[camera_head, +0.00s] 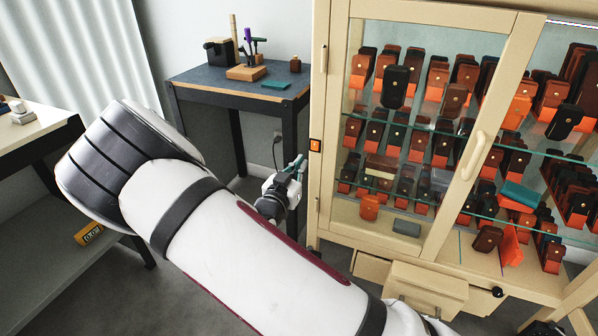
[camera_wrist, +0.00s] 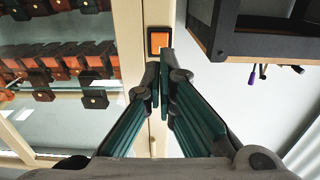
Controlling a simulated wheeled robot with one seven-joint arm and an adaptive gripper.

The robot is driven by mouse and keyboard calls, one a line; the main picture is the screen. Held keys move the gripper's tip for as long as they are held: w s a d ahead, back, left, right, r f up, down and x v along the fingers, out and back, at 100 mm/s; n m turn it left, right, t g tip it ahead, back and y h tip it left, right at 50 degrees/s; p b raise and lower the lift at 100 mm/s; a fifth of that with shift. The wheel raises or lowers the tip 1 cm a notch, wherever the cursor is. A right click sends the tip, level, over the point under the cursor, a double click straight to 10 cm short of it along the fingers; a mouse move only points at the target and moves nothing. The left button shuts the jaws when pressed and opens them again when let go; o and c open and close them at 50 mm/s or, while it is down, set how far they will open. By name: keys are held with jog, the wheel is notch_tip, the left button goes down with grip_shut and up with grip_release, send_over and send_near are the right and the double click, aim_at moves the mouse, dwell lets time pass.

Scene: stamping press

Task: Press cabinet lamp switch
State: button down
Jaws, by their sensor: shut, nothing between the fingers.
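The lamp switch (camera_head: 315,145) is a small orange square in a black frame on the cream side post of the glass-doored cabinet (camera_head: 326,180). In the wrist view the switch (camera_wrist: 159,41) shows just beyond my fingertips and is unlit or only plain orange. My gripper (camera_head: 299,162) is shut and empty, left of the post and slightly below the switch. In the wrist view my gripper (camera_wrist: 164,72) has its green-padded fingers together, pointing toward the switch. A gap seems to remain between tips and switch; I cannot tell how large.
Glass shelves (camera_head: 420,127) hold many brown, orange and black cases behind the doors. A dark worktable (camera_head: 215,84) with tools stands behind and left of my gripper. Another table (camera_head: 35,130) is at far left. A drawer (camera_head: 425,288) juts out below the cabinet.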

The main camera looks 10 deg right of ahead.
aim_at(314, 146)
jog(key=shift+b+x, duration=0.8)
jog(key=shift+x, duration=2.9)
jog(key=shift+w+d, duration=0.1)
jog(key=shift+d, duration=0.05)
jog(key=shift+w+d+b, duration=0.3)
jog(key=shift+w, duration=0.1)
jog(key=shift+s+a, duration=0.1)
jog(key=shift+s+a+p, duration=0.35)
jog(key=shift+s, duration=0.1)
jog(key=p+v, duration=0.1)
jog(key=v, duration=0.7)
jog(key=shift+p, duration=0.35)
